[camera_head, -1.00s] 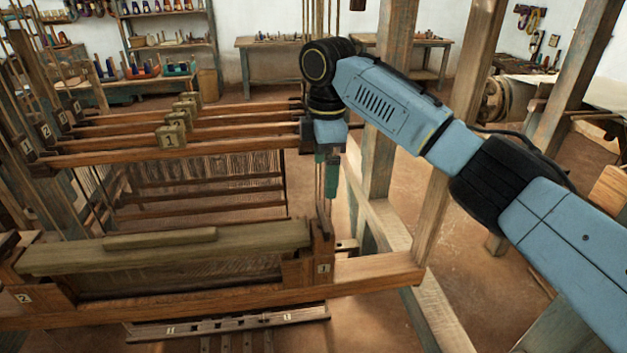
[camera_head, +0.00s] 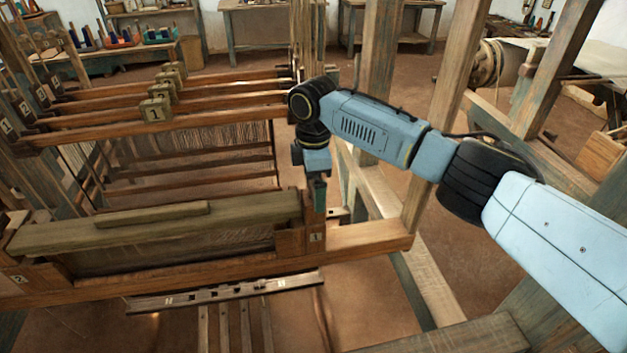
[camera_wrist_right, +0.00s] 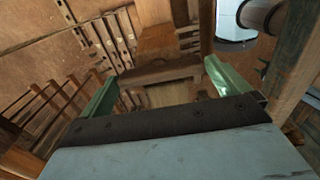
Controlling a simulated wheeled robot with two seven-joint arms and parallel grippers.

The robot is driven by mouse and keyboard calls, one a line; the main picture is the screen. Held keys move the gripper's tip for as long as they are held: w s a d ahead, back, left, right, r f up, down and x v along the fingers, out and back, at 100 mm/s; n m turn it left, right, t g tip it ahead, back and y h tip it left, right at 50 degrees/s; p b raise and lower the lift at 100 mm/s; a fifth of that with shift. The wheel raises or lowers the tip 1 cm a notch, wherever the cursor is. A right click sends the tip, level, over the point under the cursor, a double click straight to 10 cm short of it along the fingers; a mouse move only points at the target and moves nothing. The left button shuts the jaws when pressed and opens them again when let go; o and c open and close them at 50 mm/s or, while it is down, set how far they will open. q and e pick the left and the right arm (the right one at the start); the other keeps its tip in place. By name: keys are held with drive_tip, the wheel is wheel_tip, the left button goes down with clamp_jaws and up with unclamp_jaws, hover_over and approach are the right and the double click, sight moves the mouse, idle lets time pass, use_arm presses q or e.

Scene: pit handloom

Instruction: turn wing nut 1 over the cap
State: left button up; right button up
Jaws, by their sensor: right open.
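The cap (camera_head: 240,212), a long weathered beam, lies across the front of the loom. Its right end meets an upright wooden post with a label 1 (camera_head: 316,237). My right gripper (camera_head: 319,207) points down at the top of this post, with green fingers. In the right wrist view the two fingers (camera_wrist_right: 160,85) stand wide apart and empty, with wooden loom parts (camera_wrist_right: 160,72) below and between them. Wing nut 1 cannot be made out; the gripper or the post may hide it. I cannot tell whether the fingers touch the post. My left gripper is not in view.
Harness bars with numbered tags (camera_head: 155,110) lie behind the cap. A front crossbeam (camera_head: 365,240) runs below it, with a slotted rail (camera_head: 220,292) in front. Tall frame posts (camera_head: 375,85) stand close behind my right arm.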

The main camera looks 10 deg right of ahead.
drive_tip(key=shift+f, duration=0.2)
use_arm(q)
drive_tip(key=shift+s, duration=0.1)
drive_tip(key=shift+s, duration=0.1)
use_arm(e)
drive_tip(key=c, duration=0.6)
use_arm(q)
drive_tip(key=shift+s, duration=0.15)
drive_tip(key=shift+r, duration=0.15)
use_arm(e)
drive_tip(key=shift+r, duration=0.1)
